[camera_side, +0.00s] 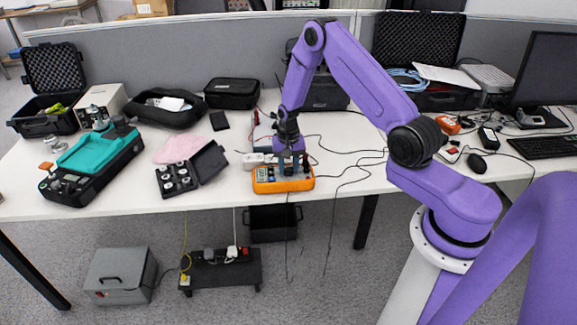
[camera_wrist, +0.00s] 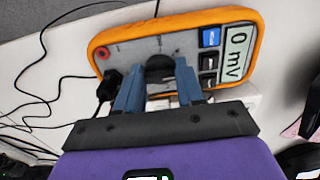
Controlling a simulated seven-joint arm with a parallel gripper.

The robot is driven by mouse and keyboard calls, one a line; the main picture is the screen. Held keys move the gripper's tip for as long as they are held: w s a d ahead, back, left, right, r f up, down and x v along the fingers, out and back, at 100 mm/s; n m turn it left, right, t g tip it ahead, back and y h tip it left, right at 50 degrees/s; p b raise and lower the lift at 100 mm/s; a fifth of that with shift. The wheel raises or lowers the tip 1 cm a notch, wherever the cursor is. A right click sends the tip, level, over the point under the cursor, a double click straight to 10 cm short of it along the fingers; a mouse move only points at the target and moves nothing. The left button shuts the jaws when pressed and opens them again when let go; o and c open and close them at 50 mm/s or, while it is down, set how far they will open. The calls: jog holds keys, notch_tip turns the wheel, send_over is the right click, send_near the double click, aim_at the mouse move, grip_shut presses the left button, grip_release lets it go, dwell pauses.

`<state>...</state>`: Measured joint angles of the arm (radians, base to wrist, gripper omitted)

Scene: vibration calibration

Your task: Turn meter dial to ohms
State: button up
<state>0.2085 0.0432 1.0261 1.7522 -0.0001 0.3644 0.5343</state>
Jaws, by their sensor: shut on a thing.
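The orange meter (camera_side: 283,187) lies flat near the front edge of the white table. In the wrist view the meter (camera_wrist: 125,40) shows a grey face, buttons and a display (camera_wrist: 237,52) reading "0 mv". Its round black dial (camera_wrist: 159,67) is in the middle of the face, partly hidden by my fingers. My gripper (camera_side: 291,167) points down over the meter from above. In the wrist view my gripper's blue fingers (camera_wrist: 158,85) stand on either side of the dial, shut on it. The dial's pointer mark cannot be made out.
Black plugs (camera_wrist: 108,84) with cables sit at the meter's end, and cables run over the table to the right. A white power strip (camera_side: 254,160) lies behind the meter. An open black weight case (camera_side: 190,172) stands to its left.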

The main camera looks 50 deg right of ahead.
aim_at(288, 168)
jog(key=o, duration=1)
jog(key=shift+o, duration=0.2)
jog(key=shift+r, duration=0.1)
notch_tip(288, 168, up, 17)
jog(key=shift+r, duration=0.15)
jog(key=shift+c, duration=0.3)
